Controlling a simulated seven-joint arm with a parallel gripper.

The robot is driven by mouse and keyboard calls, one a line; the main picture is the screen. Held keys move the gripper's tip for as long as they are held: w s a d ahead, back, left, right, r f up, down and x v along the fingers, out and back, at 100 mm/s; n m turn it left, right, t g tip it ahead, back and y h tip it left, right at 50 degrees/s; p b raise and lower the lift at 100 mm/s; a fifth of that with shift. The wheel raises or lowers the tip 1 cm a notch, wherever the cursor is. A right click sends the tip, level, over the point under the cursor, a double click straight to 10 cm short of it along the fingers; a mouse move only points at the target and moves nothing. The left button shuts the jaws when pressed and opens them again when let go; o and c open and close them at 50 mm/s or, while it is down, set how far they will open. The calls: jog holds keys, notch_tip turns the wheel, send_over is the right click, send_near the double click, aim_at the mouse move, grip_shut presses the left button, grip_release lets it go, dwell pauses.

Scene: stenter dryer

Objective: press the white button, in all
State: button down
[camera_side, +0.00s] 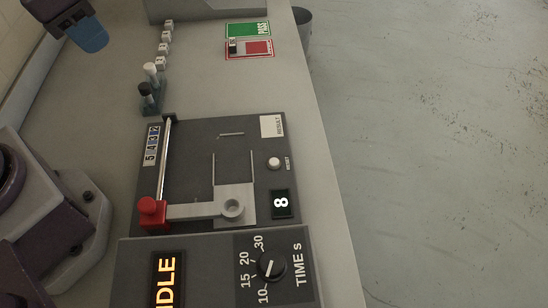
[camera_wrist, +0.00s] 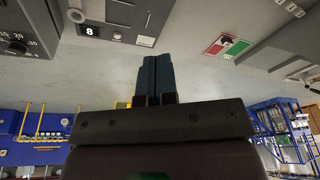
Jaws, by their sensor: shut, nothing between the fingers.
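The white button (camera_side: 274,163) is a small round button on the right side of the dark fixture panel, just above the black display (camera_side: 281,203) reading 8. In the wrist view it is a small pale spot (camera_wrist: 117,36) beside the display, up and left of my fingertips. My gripper (camera_wrist: 147,42) is shut and empty, its dark blue fingers together. In the side view my gripper (camera_side: 93,45) appears at the top left, clearly apart from the button.
The fixture carries a red knob (camera_side: 150,206) on a rod and a grey arm with a round cup. A timer box (camera_side: 215,280) with a dial reads IDLE.

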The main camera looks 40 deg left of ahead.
jog(key=w+d+f+m, duration=0.5)
jog(key=w+d+f, duration=0.1)
jog(key=d+f, duration=0.15)
jog(key=m+t+h, duration=0.4)
jog(key=m+h, duration=0.2)
jog(key=m, duration=0.3)
send_over(273, 164)
notch_tip(273, 164, down, 7)
jog(key=shift+r, duration=0.15)
jog(key=shift+f, duration=4.45)
jog(key=shift+f, duration=0.1)
jog(key=shift+f, duration=0.3)
